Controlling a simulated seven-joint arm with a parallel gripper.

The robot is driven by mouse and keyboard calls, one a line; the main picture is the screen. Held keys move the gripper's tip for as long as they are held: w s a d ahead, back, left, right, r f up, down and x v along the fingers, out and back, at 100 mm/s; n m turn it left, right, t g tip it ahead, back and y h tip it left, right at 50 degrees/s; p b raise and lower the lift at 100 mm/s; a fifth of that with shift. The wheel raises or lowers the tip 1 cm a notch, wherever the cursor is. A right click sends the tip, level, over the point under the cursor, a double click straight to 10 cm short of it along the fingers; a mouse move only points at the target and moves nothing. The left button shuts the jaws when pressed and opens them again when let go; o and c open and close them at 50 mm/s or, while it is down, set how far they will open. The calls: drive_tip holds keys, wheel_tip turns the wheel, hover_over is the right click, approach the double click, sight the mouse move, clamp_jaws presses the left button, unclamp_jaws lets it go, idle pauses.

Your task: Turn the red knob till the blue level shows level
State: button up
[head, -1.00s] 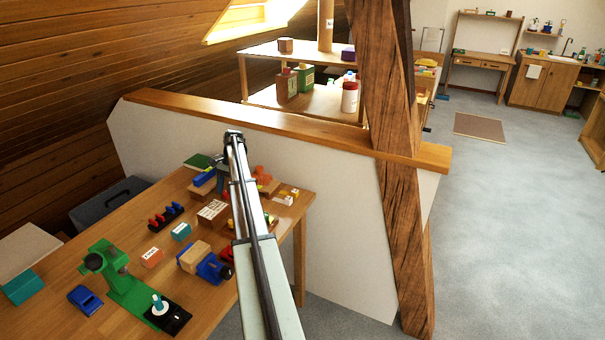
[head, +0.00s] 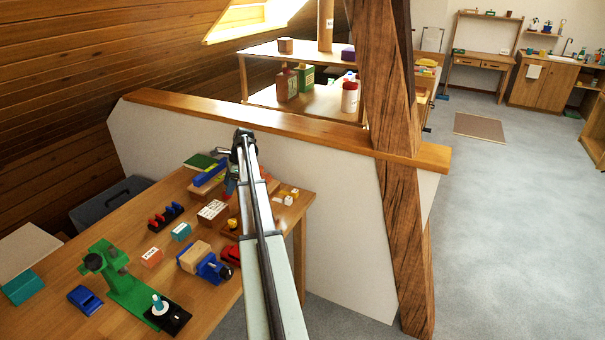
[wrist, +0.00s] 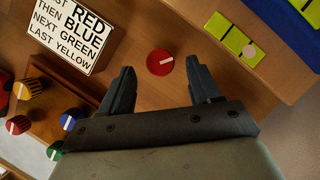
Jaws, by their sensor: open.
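The red knob (wrist: 160,62), a round disc with a white line, sits on a wooden block in the wrist view. My gripper (wrist: 158,76) is open, with one dark finger on each side of the knob and gaps between them. Nothing is held. The blue level (wrist: 290,22) lies at the upper right, partly cut off, with yellow-green windows; a pale round bubble shows near one window's end. In the head view the blue level (head: 209,173) lies at the far end of the bench. The red knob is hidden there behind my arm.
A white sign (wrist: 75,27) with colour words stands left of the knob. Several coloured knobs, including a yellow one (wrist: 33,88) and a blue one (wrist: 70,118), sit at the lower left. A green tool stand (head: 125,290) is at the bench's near side.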

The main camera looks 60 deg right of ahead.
drive_tip(key=v, duration=1.1)
drive_tip(key=s+d+f+h, duration=0.1)
drive_tip(key=s+d, duration=0.2)
drive_tip(key=s, duration=0.9)
drive_tip(key=s+d+f, duration=0.1)
drive_tip(key=s+d, duration=0.2)
drive_tip(key=s, duration=0.9)
drive_tip(key=shift+s+d+f+m+h, duration=0.15)
drive_tip(key=shift+d+f+m+h, duration=0.05)
drive_tip(key=shift+m+h, duration=0.2)
